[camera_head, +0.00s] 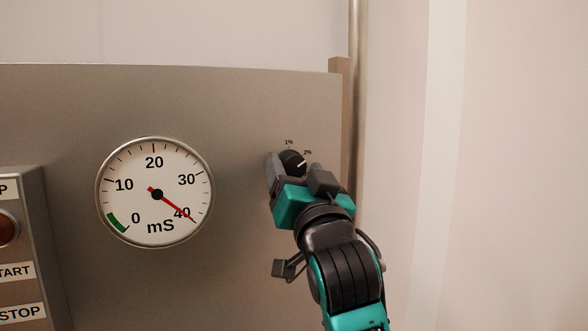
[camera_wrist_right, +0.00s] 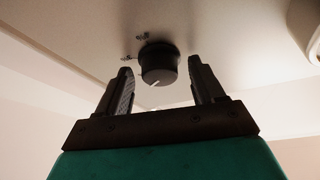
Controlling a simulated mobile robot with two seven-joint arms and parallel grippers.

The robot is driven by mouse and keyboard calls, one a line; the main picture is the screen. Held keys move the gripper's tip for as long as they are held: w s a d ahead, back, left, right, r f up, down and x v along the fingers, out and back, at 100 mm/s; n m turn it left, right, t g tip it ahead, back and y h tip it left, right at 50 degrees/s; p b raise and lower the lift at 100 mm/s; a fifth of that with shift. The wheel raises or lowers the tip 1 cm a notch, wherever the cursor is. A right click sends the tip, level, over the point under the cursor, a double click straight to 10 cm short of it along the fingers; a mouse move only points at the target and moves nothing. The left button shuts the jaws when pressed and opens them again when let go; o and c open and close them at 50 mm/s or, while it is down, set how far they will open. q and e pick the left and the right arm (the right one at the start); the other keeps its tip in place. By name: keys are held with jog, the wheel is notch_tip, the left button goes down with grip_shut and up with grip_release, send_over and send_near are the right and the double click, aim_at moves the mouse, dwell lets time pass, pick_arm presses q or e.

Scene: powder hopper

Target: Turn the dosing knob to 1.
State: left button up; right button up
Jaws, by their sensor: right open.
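The dosing knob (camera_head: 292,160) is a small black round knob with a white pointer line, on the grey panel. In the right wrist view the knob (camera_wrist_right: 158,64) sits between and just beyond the open fingertips (camera_wrist_right: 160,75), with gaps on both sides. My left gripper is not in view.
A round white gauge (camera_head: 154,192) marked mS is left of the knob, its red needle near 40. A box with START and STOP labels (camera_head: 22,270) is at the far left. A vertical metal pipe (camera_head: 357,100) runs by the panel's right edge.

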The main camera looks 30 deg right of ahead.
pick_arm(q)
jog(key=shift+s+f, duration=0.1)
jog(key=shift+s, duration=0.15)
pick_arm(e)
jog(key=shift+s, duration=0.1)
jog(key=shift+c, duration=0.2)
jog(key=shift+c, duration=0.7)
jog(key=c, duration=0.9)
